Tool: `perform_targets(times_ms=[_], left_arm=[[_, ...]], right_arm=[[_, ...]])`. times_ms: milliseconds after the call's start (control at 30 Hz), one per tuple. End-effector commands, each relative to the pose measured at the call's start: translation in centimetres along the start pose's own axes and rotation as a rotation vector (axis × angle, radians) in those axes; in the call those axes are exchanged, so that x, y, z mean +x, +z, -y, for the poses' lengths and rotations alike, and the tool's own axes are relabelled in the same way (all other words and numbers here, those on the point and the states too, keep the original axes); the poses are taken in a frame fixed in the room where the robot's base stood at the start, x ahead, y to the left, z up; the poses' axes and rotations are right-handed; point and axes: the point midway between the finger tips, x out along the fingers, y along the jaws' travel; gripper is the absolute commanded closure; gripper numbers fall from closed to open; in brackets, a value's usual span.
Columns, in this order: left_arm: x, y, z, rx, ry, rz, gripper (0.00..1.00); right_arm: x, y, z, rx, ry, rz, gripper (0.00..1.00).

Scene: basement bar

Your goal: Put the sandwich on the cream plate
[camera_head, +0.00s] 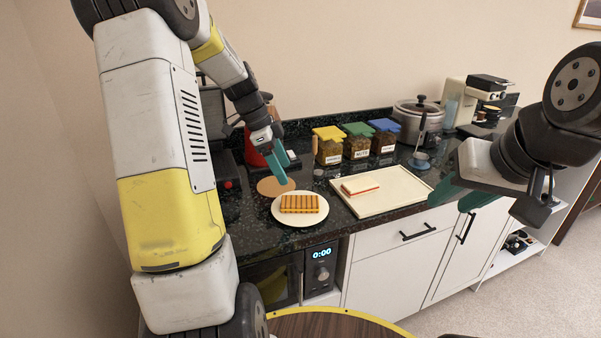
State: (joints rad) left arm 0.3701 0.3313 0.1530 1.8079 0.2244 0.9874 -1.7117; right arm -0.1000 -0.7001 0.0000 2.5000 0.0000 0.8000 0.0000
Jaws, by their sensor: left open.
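A round cream plate (279,216) lies near the front edge of the dark counter. A grilled, orange-brown sandwich with dark stripes (300,204) lies flat on it. My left gripper (277,181) has teal fingers pointing down, just behind and left of the plate. It is open and appears apart from the sandwich, with nothing seen in it. My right gripper (458,196) hangs at the right, in front of the counter. Its teal fingers look spread and empty.
A cream tray (396,192) holds a pale slab with a red layer (360,184). A round brown board (270,187) lies behind the plate. Jars (358,147), a pot (415,120), a blue cup (420,160) and a coffee machine (480,98) stand along the back.

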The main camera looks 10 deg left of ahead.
Motion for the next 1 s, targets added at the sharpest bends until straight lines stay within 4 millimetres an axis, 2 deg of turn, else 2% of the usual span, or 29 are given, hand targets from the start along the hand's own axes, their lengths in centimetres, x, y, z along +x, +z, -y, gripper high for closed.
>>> perform_targets(times_ms=[167, 267, 400, 600, 700, 800, 1000], left_arm=[[-2.0, -1.0, -1.2, -0.054, -0.024, 0.020, 0.26], [-4.1, -2.7, -3.6, -0.167, -0.075, 0.049, 0.26], [-7.3, -5.1, -8.8, -0.404, -0.187, 0.064, 0.26], [-10.1, -6.7, -16.7, -0.762, -0.348, -0.018, 0.26], [-10.5, -6.7, -19.9, -0.922, -0.402, -0.091, 0.26], [-10.5, -6.5, -22.3, -1.045, -0.433, -0.162, 0.26], [-10.3, -6.2, -24.3, -1.169, -0.451, -0.238, 0.26]], right_arm=[[0.0, 0.0, 0.0, 0.000, 0.000, 0.000, 0.62], [0.0, 0.0, 0.0, 0.000, 0.000, 0.000, 0.62], [0.0, 0.0, 0.0, 0.000, 0.000, 0.000, 0.62], [0.0, 0.0, 0.0, 0.000, 0.000, 0.000, 0.62], [0.0, 0.0, 0.0, 0.000, 0.000, 0.000, 0.62], [0.0, 0.0, 0.0, 0.000, 0.000, 0.000, 0.62], [0.0, 0.0, 0.0, 0.000, 0.000, 0.000, 0.62]])
